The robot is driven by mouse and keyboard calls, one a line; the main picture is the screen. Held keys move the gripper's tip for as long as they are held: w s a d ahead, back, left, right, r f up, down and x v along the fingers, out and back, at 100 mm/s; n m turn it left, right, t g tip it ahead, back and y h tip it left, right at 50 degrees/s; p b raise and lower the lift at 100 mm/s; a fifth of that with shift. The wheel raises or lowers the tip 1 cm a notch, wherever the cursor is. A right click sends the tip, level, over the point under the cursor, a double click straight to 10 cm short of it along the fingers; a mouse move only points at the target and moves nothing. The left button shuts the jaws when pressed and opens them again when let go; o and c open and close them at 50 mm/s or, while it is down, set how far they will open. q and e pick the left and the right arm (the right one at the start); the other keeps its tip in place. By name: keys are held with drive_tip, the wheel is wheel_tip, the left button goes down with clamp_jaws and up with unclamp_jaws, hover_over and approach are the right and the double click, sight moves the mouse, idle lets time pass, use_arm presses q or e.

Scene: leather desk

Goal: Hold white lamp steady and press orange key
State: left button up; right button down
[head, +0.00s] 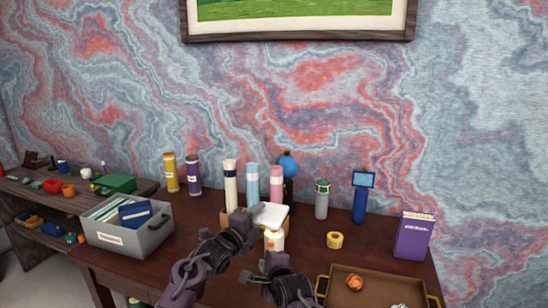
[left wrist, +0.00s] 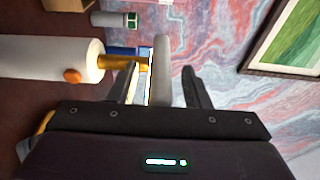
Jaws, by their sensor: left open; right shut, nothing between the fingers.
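The white lamp (head: 274,240) stands upright on the desk, with a flat white head on top and an orange key on its front. In the left wrist view its white body (left wrist: 55,60) lies sideways, with the orange key (left wrist: 72,76) and a gold neck (left wrist: 120,62). My left gripper (head: 256,212) is at the lamp's head. In the left wrist view the open fingers (left wrist: 160,88) stand on either side of the head (left wrist: 161,68), seen edge-on. My right gripper (head: 262,268) is shut and empty, below and in front of the lamp's base.
A brown tray (head: 378,285) lies front right; a grey bin (head: 150,240) stands left.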

use_arm(q)
drive_tip(key=v, duration=0.8)
use_arm(e)
drive_tip(key=shift+s+a+f, duration=0.25)
drive_tip(key=shift+s+a, duration=0.1)
drive_tip(key=shift+a, duration=0.25)
use_arm(q)
drive_tip(key=shift+w, duration=0.15)
drive_tip(key=x, duration=0.7)
drive_tip(key=shift+w+d, duration=0.3)
drive_tip(key=shift+w, duration=0.1)
drive_tip(key=shift+f, duration=0.1)
use_arm(e)
drive_tip(key=shift+w+d, duration=0.25)
drive_tip(key=shift+w, duration=0.35)
drive_tip(key=shift+w+d, duration=0.25)
drive_tip(key=shift+w, duration=0.3)
